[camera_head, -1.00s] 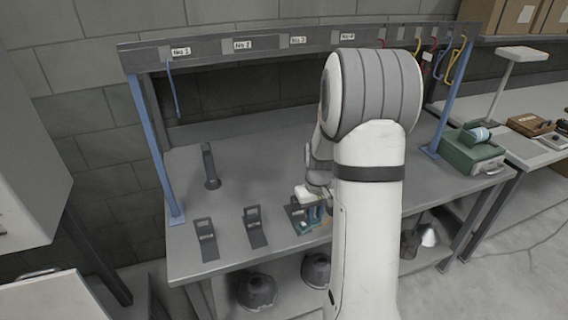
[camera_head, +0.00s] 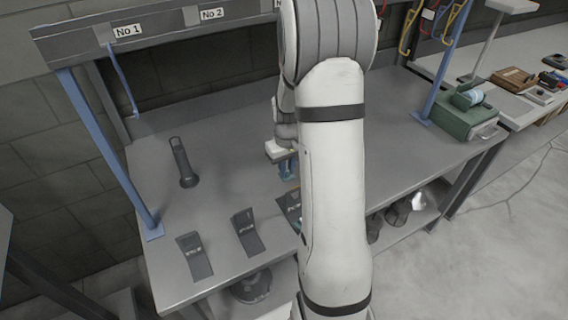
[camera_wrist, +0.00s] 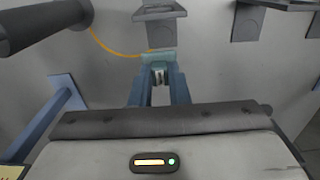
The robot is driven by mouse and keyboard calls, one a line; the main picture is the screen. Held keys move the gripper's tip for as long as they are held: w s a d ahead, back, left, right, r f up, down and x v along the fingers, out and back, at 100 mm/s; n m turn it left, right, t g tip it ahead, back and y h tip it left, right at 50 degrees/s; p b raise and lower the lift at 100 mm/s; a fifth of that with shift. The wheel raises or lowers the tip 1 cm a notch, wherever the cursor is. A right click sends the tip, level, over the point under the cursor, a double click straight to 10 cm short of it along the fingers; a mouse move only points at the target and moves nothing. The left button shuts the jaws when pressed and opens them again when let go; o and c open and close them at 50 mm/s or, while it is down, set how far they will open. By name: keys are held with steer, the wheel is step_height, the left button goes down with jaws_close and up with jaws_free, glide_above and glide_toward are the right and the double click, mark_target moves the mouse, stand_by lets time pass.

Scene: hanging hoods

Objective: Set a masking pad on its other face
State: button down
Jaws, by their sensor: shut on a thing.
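My gripper (camera_head: 287,172) hangs over the bench top, fingers down, behind the row of dark labelled plates. In the wrist view its two blue fingers (camera_wrist: 160,80) close on a small pale teal piece (camera_wrist: 159,60), which appears to be the masking pad. Only its edge shows, so I cannot tell which face is which. In the head view it is too small to make out. The labelled plates stand along the front edge: a left one (camera_head: 194,256), a middle one (camera_head: 247,233) and a right one (camera_head: 289,206), partly hidden by my arm.
A dark upright cylinder (camera_head: 183,163) stands on the bench (camera_head: 225,185) to the left. Blue posts rise at the left (camera_head: 110,150) and right (camera_head: 440,75). A green box (camera_head: 467,118) sits at the right end. A dark hood (camera_head: 250,287) lies below the bench.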

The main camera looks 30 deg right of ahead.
step_height(320, 180, down, 3)
steer(key=shift+w+a+f+b, duration=0.15)
steer(key=shift+b, duration=0.6)
steer(key=shift+f+b, duration=2.35)
steer(key=shift+f, duration=1.6)
steer(key=shift+s, duration=0.2)
steer(key=shift+f+b, duration=0.2)
steer(key=shift+b, duration=0.15)
steer(key=c, duration=1.3)
jaws_free()
steer(key=shift+r+b, duration=0.4)
steer(key=shift+r, duration=3.5)
